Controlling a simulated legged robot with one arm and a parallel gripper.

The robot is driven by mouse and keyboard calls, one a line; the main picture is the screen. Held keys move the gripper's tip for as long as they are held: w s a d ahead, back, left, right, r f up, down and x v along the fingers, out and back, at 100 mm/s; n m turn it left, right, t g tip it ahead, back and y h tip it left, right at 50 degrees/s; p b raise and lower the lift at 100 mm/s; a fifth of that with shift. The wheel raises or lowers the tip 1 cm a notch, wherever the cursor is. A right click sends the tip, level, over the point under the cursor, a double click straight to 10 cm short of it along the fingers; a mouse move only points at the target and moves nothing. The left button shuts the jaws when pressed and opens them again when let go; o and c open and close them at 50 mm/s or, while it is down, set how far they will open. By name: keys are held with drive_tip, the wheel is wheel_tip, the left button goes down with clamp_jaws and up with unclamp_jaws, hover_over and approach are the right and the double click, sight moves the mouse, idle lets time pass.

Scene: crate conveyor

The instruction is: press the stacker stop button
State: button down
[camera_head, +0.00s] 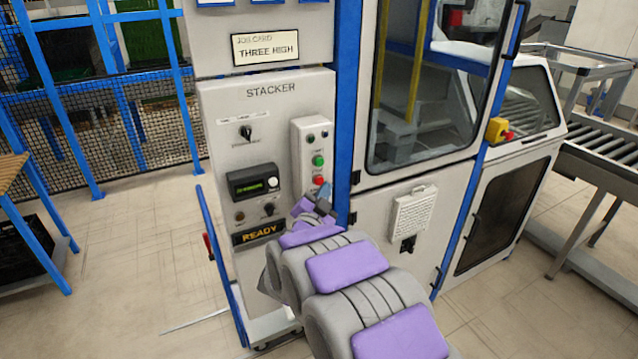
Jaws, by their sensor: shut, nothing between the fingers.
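The stacker control panel (222,120) is a light grey cabinet face labelled STACKER. A narrow button box (311,135) on its right side carries a green button (318,160) and, below it, a red button (319,180), which looks like the stop button. My gripper (326,192) is shut and empty, just below and right of the red button in the picture. Whether it touches the box or the button cannot be told. My arm hides the lower part of the box.
A display (254,184), a selector knob (246,132) and a READY sign (259,233) are on the panel. A job card (265,47) above reads THREE HIGH. A glazed machine door (430,90) stands right, with a roller conveyor (600,165) beyond. Open floor (140,255) lies left.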

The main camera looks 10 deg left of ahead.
drive_tip(key=shift+s, duration=0.1)
drive_tip(key=s+d+b, duration=0.1)
drive_tip(key=s, duration=0.1)
drive_tip(key=s+d, duration=0.1)
drive_tip(key=s, duration=0.1)
drive_tip(key=shift+d+b, duration=0.4)
idle(0.4)
drive_tip(key=s+d+f+n+g+y, duration=0.1)
drive_tip(key=s+d+g, duration=0.5)
drive_tip(key=s, duration=1)
drive_tip(key=s+d+f+n+g+y, duration=0.1)
drive_tip(key=s+d+f+n+g, duration=0.3)
drive_tip(key=s+g, duration=0.4)
drive_tip(key=s+d+f+n+g+y, duration=0.1)
drive_tip(key=s+d+n+g, duration=0.3)
drive_tip(key=s, duration=1.9)
drive_tip(key=d+f+g, duration=0.1)
drive_tip(key=d+g, duration=0.2)
drive_tip(key=d, duration=0.2)
drive_tip(key=shift+s+f+n+y, duration=0.3)
drive_tip(key=shift+f+y, duration=0.05)
drive_tip(key=shift+y, duration=0.05)
